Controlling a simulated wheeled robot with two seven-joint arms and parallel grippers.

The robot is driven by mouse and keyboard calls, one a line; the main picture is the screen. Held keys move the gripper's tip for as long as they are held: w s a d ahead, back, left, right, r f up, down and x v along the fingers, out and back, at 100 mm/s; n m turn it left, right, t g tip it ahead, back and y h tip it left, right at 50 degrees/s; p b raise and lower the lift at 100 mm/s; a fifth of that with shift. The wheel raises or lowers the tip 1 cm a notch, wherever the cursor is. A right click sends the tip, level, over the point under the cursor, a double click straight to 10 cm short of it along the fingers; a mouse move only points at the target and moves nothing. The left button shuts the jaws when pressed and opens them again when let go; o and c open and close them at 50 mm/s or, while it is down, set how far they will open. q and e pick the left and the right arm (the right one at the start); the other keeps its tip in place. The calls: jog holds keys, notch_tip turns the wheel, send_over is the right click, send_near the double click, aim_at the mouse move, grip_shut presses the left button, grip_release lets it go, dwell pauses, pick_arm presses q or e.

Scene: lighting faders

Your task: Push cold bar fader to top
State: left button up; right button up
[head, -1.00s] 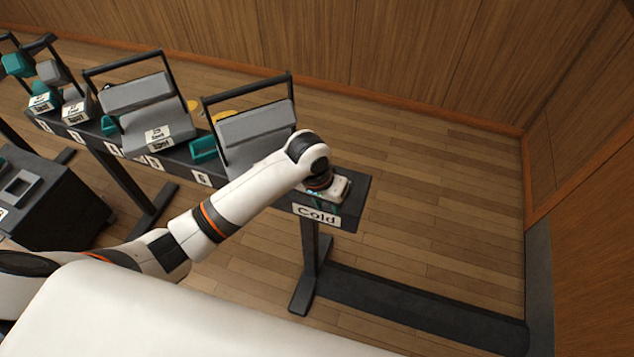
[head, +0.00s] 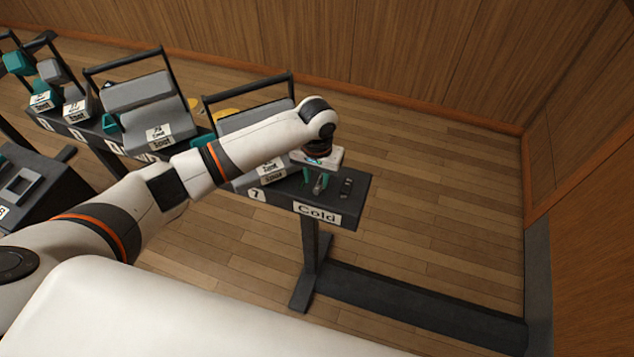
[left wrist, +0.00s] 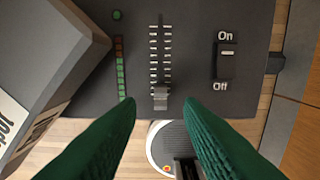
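The Cold bar panel carries a white "Cold" label (head: 317,215) on its front edge in the head view. In the left wrist view the fader knob (left wrist: 161,98), a small grey cap, sits at the lower end of its slot (left wrist: 160,55), which has white tick marks. My left gripper (head: 314,180) is above the panel. Its green fingers stand apart in the left wrist view (left wrist: 160,104), one on each side of the knob, with gaps between. It is open and empty. My right gripper is not in view.
An On/Off switch (left wrist: 226,60) lies right of the fader. A partly lit green level strip (left wrist: 121,68) lies left. A tilted grey spotlight (head: 250,117) stands close left of my arm. The wooden floor right of the bar is clear.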

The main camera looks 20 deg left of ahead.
aim_at(317, 188)
pick_arm(q)
jog(key=shift+f, duration=1.65)
grip_shut()
